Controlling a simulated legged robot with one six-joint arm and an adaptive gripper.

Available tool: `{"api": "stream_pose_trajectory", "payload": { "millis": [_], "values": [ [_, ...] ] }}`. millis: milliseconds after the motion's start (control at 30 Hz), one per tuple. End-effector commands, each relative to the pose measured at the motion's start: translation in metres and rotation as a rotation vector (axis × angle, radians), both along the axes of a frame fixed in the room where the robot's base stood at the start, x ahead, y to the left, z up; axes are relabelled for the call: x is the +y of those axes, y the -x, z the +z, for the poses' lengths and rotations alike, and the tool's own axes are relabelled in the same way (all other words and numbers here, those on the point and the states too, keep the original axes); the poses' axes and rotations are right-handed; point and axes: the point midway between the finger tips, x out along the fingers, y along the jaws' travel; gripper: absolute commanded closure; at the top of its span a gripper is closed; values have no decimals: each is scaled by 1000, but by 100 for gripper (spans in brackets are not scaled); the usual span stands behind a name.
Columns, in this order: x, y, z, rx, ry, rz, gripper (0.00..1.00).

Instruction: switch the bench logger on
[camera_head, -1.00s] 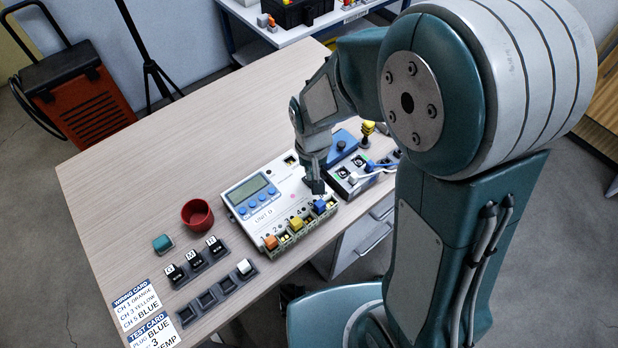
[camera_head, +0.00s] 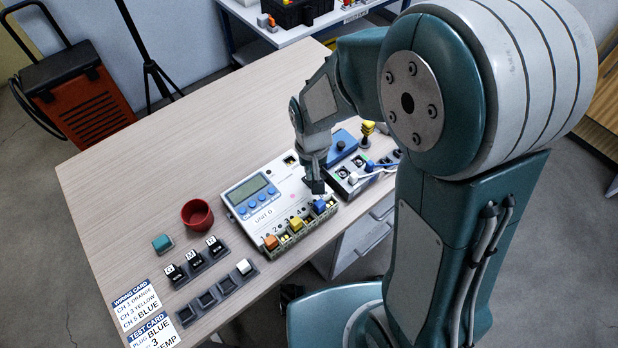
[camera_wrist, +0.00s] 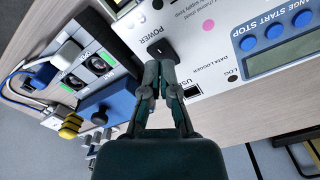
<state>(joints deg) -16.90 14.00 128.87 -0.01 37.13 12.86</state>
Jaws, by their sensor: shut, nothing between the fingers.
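The bench logger is a white box (camera_head: 285,185) marked UNIT D, with a grey display (camera_head: 251,189) and blue buttons; the display also shows in the wrist view (camera_wrist: 285,52) and looks blank. In the wrist view its black POWER switch (camera_wrist: 162,46) lies just beyond the fingertips of my gripper (camera_wrist: 159,66). The fingers are together with nothing held, and they overlap the switch's near edge in the picture; I cannot tell whether they touch it. In the head view my gripper (camera_head: 317,185) is over the right part of the logger.
Orange, yellow and blue plugs (camera_head: 320,206) sit along the logger's front edge. A module with cables (camera_head: 352,180) and a blue box (camera_head: 341,147) stand close on the right. A red cup (camera_head: 197,214) and key holders (camera_head: 220,292) are to the left. The table's back is clear.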

Motion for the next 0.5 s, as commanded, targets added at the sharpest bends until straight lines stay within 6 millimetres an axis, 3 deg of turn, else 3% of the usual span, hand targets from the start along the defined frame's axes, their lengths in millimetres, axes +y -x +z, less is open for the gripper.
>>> {"api": "stream_pose_trajectory", "payload": {
  "millis": [500],
  "values": [
    [0, 0, -5, 1, 0, 0, 100]
  ]
}}
